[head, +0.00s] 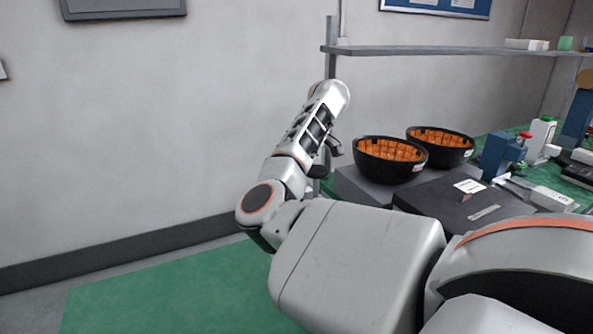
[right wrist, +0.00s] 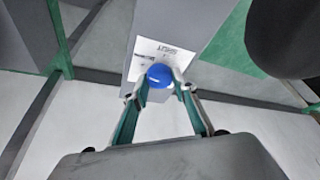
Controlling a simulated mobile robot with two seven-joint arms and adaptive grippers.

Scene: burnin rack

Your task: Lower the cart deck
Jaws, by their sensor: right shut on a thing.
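In the right wrist view, my right gripper (right wrist: 159,88) is shut on a round blue knob (right wrist: 159,74), one finger on each side of it. The knob sits in front of a grey panel (right wrist: 187,27) that carries a white printed label (right wrist: 165,53). The label's text is too small to read surely. In the head view one arm of mine reaches in from the lower right and bends upward; what its gripper holds is hidden there. I cannot make out the cart deck for sure in either view. My left gripper is not in view.
Two black bowls with orange insides (head: 391,160) (head: 441,146) stand at right on a grey block (head: 352,184). A dark flat case (head: 440,203) lies beside them on the bench. A grey shelf (head: 440,50) runs above. The green floor mat (head: 150,290) at left is clear.

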